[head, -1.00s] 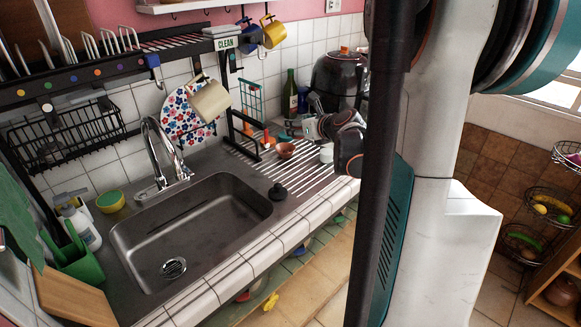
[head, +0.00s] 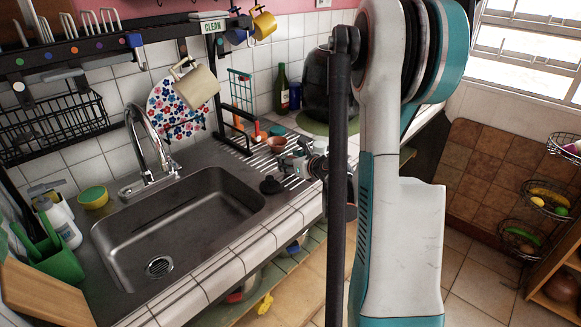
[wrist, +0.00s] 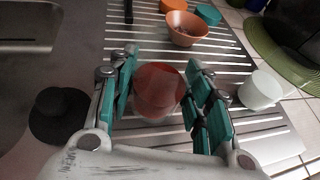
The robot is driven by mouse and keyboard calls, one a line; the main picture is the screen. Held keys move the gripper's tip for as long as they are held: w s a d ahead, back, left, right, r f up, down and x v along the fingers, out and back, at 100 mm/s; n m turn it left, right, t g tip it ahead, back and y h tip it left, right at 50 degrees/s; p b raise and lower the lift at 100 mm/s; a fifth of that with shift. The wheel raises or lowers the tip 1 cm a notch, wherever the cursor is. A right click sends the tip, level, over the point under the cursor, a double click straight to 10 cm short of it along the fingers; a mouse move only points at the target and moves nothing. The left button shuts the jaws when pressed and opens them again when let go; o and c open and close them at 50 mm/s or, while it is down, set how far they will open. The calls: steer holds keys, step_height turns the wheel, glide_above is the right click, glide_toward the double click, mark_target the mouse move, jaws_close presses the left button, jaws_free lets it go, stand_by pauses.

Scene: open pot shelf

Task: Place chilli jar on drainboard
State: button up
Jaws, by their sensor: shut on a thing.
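My gripper (wrist: 160,95) has its teal fingers closed on both sides of a reddish, see-through jar (wrist: 158,88), the chilli jar. From above, the jar appears over the ribbed drainboard (wrist: 222,58); I cannot tell whether its base touches. In the head view my gripper (head: 308,166) is low over the drainboard (head: 262,160), right of the sink. The jar is not clear there, hidden by the gripper.
A black round plug-like object (wrist: 60,115) lies left of my gripper. A white cup (wrist: 260,90) stands to the right. A small terracotta bowl (wrist: 187,28) sits beyond, with teal lids (wrist: 208,14) near it. The sink (head: 180,225) is empty.

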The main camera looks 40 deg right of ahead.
steer(key=shift+f, duration=0.5)
steer(key=shift+f, duration=0.15)
steer(key=o, duration=1.2)
steer(key=shift+c, duration=0.2)
steer(key=shift+r, duration=0.3)
steer(key=p+v, duration=0.3)
steer(key=v, duration=0.9)
steer(key=shift+f, duration=0.1)
